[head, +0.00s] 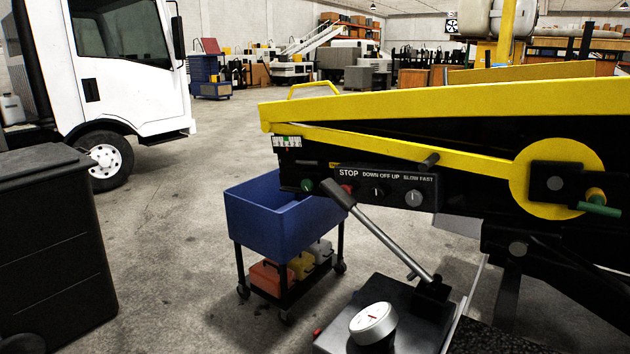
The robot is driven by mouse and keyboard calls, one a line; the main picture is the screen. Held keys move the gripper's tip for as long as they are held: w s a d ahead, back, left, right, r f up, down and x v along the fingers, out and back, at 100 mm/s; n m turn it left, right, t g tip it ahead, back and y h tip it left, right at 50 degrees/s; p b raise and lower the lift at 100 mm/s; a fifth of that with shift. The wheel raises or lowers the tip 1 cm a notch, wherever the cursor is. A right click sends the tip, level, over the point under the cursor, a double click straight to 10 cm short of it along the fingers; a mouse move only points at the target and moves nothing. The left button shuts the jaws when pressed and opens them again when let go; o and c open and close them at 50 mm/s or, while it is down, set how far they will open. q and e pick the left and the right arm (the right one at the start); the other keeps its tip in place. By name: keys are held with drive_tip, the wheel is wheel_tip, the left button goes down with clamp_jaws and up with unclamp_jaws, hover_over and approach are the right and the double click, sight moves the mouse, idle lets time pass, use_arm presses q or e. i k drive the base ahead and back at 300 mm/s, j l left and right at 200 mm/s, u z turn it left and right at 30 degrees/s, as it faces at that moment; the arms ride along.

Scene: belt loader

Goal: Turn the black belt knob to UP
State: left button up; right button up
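The black belt knob (377,192) sits on the dark control panel (393,181) on the side of the yellow and black belt loader, under the label DOWN OFF UP. Its pale mark looks about upright, in line with OFF, but it is small. To its right is a grey speed knob (413,197) under SLOW FAST. To its left is a red button (347,189) under STOP, partly behind a lever's black grip. Neither of my grippers is in view.
A lever (385,235) with a black grip rises in front of the panel from a dark box with a round white-topped part (372,322). A blue cart (270,215) stands beneath the panel's left end. A black bin (50,245) and white truck (125,70) are left; floor between is clear.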

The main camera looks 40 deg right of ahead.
sight(377, 194)
drive_tip(key=i+z, duration=0.15)
drive_tip(key=i, duration=0.45)
drive_tip(key=i+j+z, duration=0.15)
drive_tip(key=i, duration=0.45)
drive_tip(key=i+j+z, duration=0.1)
drive_tip(key=i+z, duration=0.15)
drive_tip(key=z, duration=0.15)
drive_tip(key=i+j+z, duration=0.1)
drive_tip(key=z, duration=0.3)
drive_tip(key=i+j+z, duration=0.45)
drive_tip(key=z, duration=0.3)
